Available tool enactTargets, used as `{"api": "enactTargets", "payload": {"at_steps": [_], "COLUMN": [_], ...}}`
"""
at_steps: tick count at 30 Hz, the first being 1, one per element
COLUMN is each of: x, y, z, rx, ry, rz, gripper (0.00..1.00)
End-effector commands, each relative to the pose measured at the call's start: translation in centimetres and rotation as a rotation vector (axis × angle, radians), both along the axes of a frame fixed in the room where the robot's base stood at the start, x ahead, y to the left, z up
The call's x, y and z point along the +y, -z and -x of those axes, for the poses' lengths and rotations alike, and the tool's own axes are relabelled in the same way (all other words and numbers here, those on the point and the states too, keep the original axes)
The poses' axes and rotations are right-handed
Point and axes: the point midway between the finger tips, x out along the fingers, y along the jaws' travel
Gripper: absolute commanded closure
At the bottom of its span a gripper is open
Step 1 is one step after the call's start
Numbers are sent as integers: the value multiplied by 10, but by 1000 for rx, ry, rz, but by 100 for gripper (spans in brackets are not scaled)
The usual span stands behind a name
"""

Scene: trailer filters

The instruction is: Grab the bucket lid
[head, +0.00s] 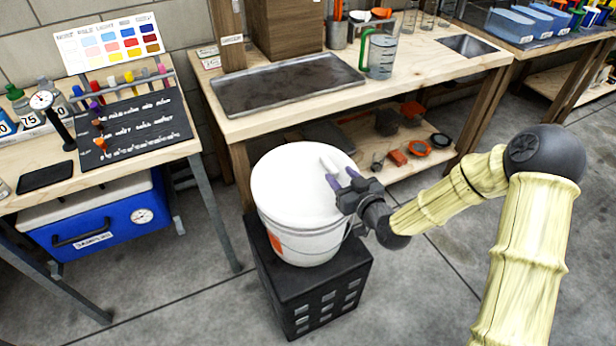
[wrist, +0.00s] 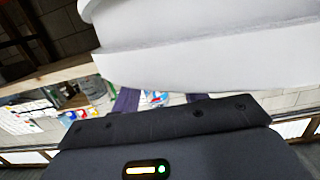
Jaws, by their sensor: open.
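The white lid (head: 292,180) sits on top of a white bucket (head: 300,245), covering its opening. My gripper (head: 340,174) is at the right side of the bucket's rim, with its open fingers reaching over the lid's right part in the head view. I cannot tell whether the fingers touch the lid. In the wrist view, the white rounded side of the lid or bucket (wrist: 210,55) fills the upper right, just beyond the purple fingers (wrist: 150,99). Nothing is seen between the fingers.
The bucket stands on a black crate (head: 310,290). Behind it is a wooden workbench (head: 420,60) with a metal tray (head: 290,82) and a measuring jug (head: 381,55). A table at left has a blue cooler (head: 100,220) beneath. The floor at right is partly clear.

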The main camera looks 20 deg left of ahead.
Motion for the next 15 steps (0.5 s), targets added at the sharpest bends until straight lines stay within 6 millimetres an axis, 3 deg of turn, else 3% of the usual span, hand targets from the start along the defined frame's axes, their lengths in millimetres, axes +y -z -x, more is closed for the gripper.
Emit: {"api": "enactTargets", "payload": {"at_steps": [15], "x": [40], "y": [7], "z": [-32], "rx": [0], "ry": [-1], "rz": [0], "gripper": [56]}}
